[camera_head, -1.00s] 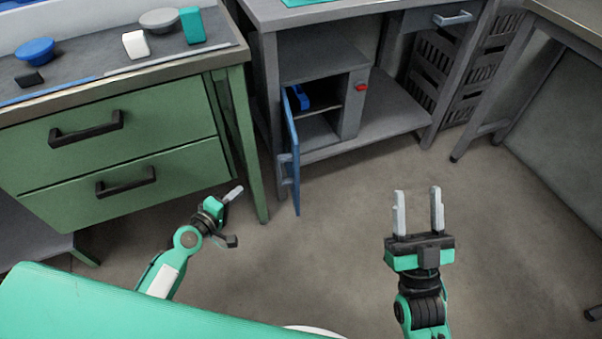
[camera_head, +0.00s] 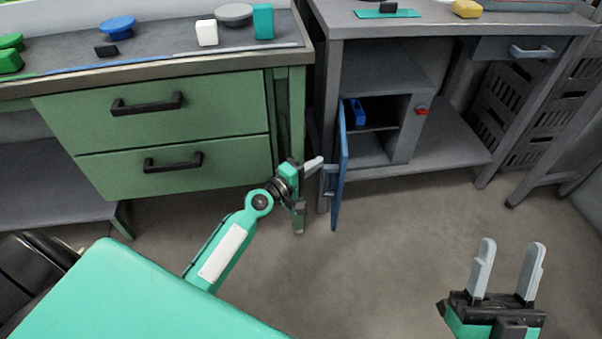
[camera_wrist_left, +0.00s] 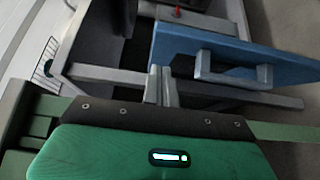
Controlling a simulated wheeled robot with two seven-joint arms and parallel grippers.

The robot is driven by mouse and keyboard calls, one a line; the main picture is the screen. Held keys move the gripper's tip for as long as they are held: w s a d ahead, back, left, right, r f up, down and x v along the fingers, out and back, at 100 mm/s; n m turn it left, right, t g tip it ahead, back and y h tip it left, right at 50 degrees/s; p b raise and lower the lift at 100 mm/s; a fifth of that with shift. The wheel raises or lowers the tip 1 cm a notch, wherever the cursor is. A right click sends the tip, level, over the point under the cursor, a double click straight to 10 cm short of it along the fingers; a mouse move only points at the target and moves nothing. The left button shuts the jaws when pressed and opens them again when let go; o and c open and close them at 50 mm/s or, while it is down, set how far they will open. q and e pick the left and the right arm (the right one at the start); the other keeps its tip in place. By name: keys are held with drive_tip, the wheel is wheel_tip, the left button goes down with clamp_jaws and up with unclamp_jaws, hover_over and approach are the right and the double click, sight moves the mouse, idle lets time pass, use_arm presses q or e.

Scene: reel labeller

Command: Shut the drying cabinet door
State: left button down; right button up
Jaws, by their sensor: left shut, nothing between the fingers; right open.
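The drying cabinet's blue door (camera_head: 341,178) stands open, swung out toward me from the left side of the grey cabinet (camera_head: 402,130). In the left wrist view the blue door (camera_wrist_left: 180,45) shows its outer face with a bar handle (camera_wrist_left: 235,72). My left gripper (camera_head: 314,165) is shut and empty, its fingertips close to the door's handle side in the head view. In the left wrist view its fingers (camera_wrist_left: 160,84) are to the left of the handle; I cannot tell whether they touch the door. My right gripper (camera_head: 508,270) is open and empty over the floor at the lower right.
A blue item (camera_head: 355,112) lies on a shelf inside the cabinet, with a red button (camera_head: 421,111) on the right post. A green drawer unit (camera_head: 165,130) stands at the left, close to my left arm. The floor (camera_head: 400,250) before the cabinet is clear.

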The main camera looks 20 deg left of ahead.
sight(342, 157)
use_arm(q)
drive_tip(key=shift+w+d, duration=0.35)
drive_tip(key=shift+d, duration=0.3)
drive_tip(key=shift+w+d, duration=0.4)
drive_tip(key=shift+d, duration=0.3)
drive_tip(key=shift+w+d, duration=0.35)
drive_tip(key=shift+d, duration=0.3)
use_arm(e)
drive_tip(key=shift+w+a+f+g, duration=0.15)
drive_tip(key=shift+w+f+g, duration=0.15)
drive_tip(key=shift+f, duration=0.1)
use_arm(q)
drive_tip(key=shift+d, duration=0.1)
